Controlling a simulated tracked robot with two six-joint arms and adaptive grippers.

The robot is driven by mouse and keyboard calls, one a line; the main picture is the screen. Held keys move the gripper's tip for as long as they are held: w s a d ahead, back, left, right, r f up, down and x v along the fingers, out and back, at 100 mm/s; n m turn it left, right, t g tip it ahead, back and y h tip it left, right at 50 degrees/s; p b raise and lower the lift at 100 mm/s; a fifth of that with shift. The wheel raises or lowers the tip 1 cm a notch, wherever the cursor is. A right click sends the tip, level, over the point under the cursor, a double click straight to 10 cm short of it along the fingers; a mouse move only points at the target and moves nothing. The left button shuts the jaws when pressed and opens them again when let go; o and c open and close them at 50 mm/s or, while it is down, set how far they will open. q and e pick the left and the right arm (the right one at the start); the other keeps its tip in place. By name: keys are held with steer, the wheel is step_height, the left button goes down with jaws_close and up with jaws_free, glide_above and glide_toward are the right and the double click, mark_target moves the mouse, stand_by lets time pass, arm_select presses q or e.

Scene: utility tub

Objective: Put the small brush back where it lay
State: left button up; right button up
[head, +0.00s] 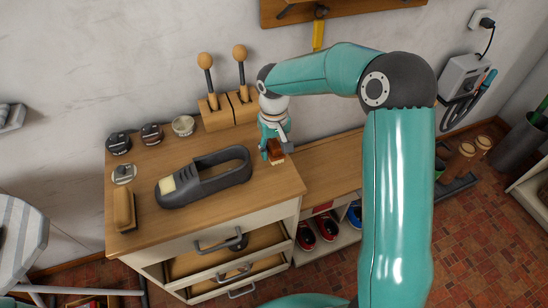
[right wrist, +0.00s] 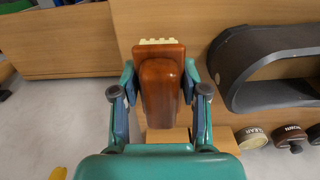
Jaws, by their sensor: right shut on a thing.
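The small brush (head: 276,152) has a reddish-brown wooden body. Its pale bristles show at the far end in the right wrist view (right wrist: 160,84). My right gripper (head: 273,146) is shut on it, with one finger on each side of the wood. The brush is at the right rear of the wooden cabinet top (head: 260,195), to the right of the dark shoe (head: 205,180). I cannot tell whether it touches the top. The spot where it lay is not marked in any visible way. My left gripper is not in view.
A wooden block with two knobbed rods (head: 218,115) stands just left of my gripper. Several polish tins (head: 151,134) sit at the rear left. A larger brush (head: 123,208) lies at the left edge. Open drawers (head: 220,255) jut out below. Bare top lies right of the shoe.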

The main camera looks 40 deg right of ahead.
mark_target(274, 143)
steer(key=shift+f, duration=2.1)
steer(key=shift+f, duration=0.1)
steer(key=o, duration=1)
step_height(274, 143, up, 12)
steer(key=shift+r, duration=0.1)
